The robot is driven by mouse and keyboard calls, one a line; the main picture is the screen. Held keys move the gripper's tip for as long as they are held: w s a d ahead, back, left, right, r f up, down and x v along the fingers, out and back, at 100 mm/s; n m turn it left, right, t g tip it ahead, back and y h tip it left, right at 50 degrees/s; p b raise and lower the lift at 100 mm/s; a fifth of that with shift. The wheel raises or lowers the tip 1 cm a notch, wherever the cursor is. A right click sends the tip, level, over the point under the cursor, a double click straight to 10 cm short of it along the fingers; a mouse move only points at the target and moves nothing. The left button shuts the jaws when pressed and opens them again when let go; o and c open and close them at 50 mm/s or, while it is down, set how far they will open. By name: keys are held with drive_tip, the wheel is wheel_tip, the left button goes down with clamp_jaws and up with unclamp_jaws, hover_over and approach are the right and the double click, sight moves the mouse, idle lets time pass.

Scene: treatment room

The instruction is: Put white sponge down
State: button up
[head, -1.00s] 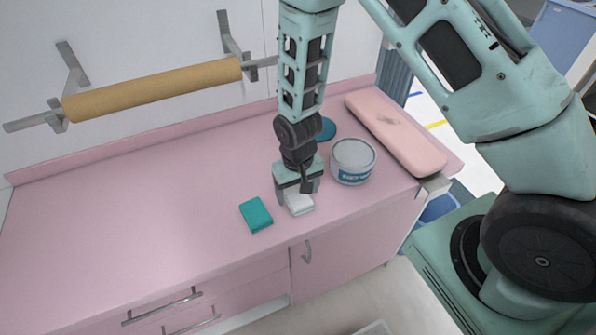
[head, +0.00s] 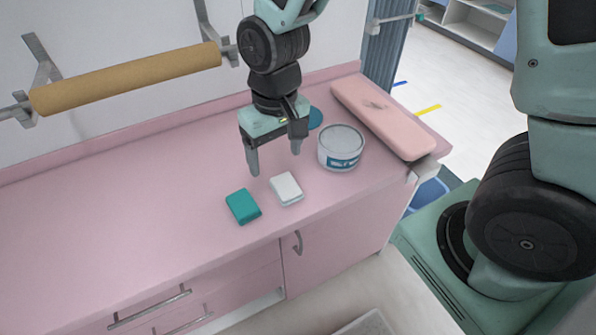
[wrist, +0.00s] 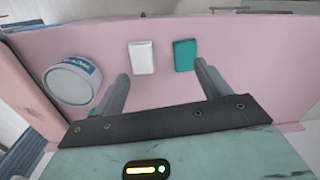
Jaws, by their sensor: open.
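The white sponge (head: 286,189) lies flat on the pink counter (head: 130,215), near its front edge. In the wrist view the white sponge (wrist: 142,57) shows beyond the fingertips, with nothing gripping it. My gripper (head: 274,162) is open and empty above and slightly behind the sponge, apart from it. In the wrist view my gripper (wrist: 163,85) has its two fingers spread wide. A teal sponge (head: 243,206) lies just left of the white one; it also shows in the wrist view (wrist: 184,55).
A grey-white tub (head: 341,148) stands right of the white sponge. A pink pad (head: 382,118) lies at the counter's right end. A blue round item (head: 315,118) is partly hidden behind my gripper. A brown paper roll (head: 125,80) hangs on the wall. The counter's left side is clear.

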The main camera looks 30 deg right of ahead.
drive_tip(key=s+a+r+n, duration=0.1)
drive_tip(key=s+r+n, duration=0.2)
drive_tip(key=s, duration=0.4)
drive_tip(key=s+a+r+n, duration=0.1)
drive_tip(key=s+r+n, duration=0.1)
drive_tip(key=s+r, duration=0.3)
drive_tip(key=s, duration=0.3)
drive_tip(key=shift+a+n, duration=0.2)
drive_tip(key=shift+n, duration=0.2)
